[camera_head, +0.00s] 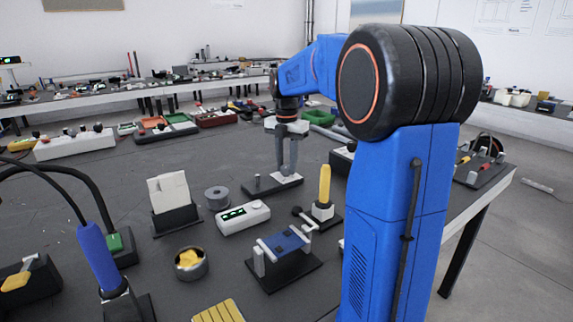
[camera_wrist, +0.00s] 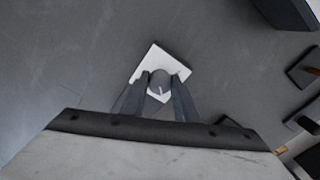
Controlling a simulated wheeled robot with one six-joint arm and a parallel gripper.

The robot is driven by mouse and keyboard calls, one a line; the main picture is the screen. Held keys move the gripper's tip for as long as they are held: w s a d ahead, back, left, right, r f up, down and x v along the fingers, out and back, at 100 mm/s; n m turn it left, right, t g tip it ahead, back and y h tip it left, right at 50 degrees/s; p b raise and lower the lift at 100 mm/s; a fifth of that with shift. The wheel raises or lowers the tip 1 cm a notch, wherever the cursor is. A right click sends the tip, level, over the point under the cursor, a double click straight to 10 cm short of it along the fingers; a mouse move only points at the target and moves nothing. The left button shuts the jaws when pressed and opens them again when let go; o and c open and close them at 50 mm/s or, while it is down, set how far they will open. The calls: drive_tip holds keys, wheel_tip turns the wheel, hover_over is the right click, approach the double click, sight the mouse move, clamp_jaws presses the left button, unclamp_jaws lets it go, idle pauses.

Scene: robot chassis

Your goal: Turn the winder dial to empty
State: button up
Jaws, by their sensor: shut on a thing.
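The winder dial is a grey round knob (camera_wrist: 160,80) with a white pointer mark, on a white square plate (camera_wrist: 146,63) in the wrist view. The mark points toward the bottom of that view. My gripper (camera_wrist: 158,92) has one finger on each side of the knob and is shut on it. In the head view my gripper (camera_head: 288,168) reaches down onto the dial's white base (camera_head: 289,180), which sits on a dark plate (camera_head: 255,189). The knob is mostly hidden there by the fingers. I cannot read any label for empty.
A grey spool (camera_head: 217,198), a white box with a green display (camera_head: 243,217) and a yellow-handled lever (camera_head: 325,187) stand nearer on the dark table. A holder with white cards (camera_head: 170,195) is at the left. Trays line the back.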

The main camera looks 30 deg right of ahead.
sight(287, 166)
drive_tip(key=shift+r, duration=0.1)
drive_tip(key=o, duration=1.1)
drive_tip(key=shift+c, duration=0.2)
wheel_tip(287, 166, up, 17)
drive_tip(key=shift+r, duration=0.15)
drive_tip(key=shift+s, duration=0.1)
